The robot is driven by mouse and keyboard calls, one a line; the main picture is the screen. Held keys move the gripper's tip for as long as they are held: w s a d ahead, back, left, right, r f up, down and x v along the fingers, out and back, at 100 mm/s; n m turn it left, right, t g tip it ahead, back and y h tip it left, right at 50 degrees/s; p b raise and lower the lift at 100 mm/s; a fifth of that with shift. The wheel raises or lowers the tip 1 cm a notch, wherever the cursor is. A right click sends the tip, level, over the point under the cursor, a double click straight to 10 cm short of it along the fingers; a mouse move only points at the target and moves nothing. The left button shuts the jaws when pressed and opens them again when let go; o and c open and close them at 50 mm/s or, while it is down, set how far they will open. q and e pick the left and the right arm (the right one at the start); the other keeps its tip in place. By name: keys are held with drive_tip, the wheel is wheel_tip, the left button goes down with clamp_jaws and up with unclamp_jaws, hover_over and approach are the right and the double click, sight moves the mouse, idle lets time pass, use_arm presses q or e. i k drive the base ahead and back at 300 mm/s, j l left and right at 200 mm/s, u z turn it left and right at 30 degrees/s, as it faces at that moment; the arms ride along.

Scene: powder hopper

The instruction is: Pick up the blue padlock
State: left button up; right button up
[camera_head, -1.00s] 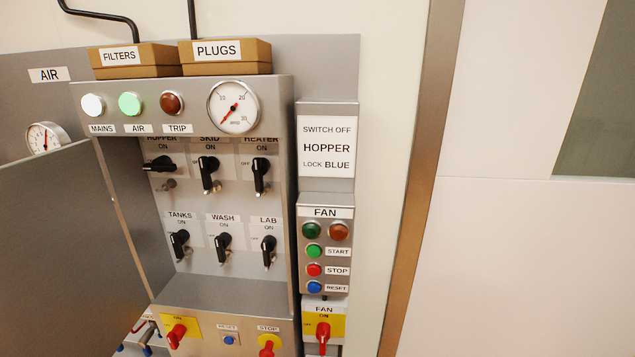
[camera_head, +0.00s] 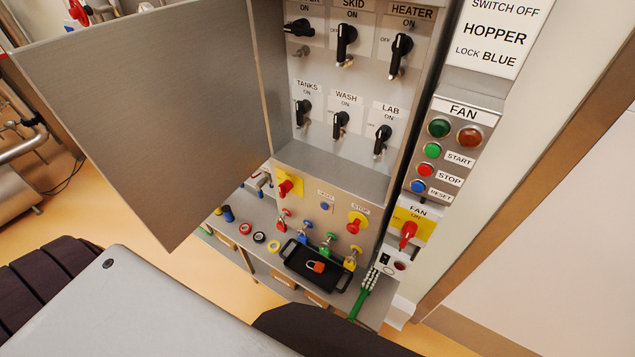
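A yellow padlock (camera_head: 350,263) is at the right end. An orange-red padlock (camera_head: 316,267) lies in the tray. Neither gripper shows; only parts of my own body fill the bottom of the view.
The open cabinet door (camera_head: 150,110) juts out at left. A shelf (camera_head: 262,213) below the cabinet carries tape rings and small blue items. A green-handled brush-like thing (camera_head: 363,297) is right of the tray. The fan box (camera_head: 450,160) stands at right. Floor shows at left.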

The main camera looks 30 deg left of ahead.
sight(303, 239)
drive_tip(key=u, duration=1)
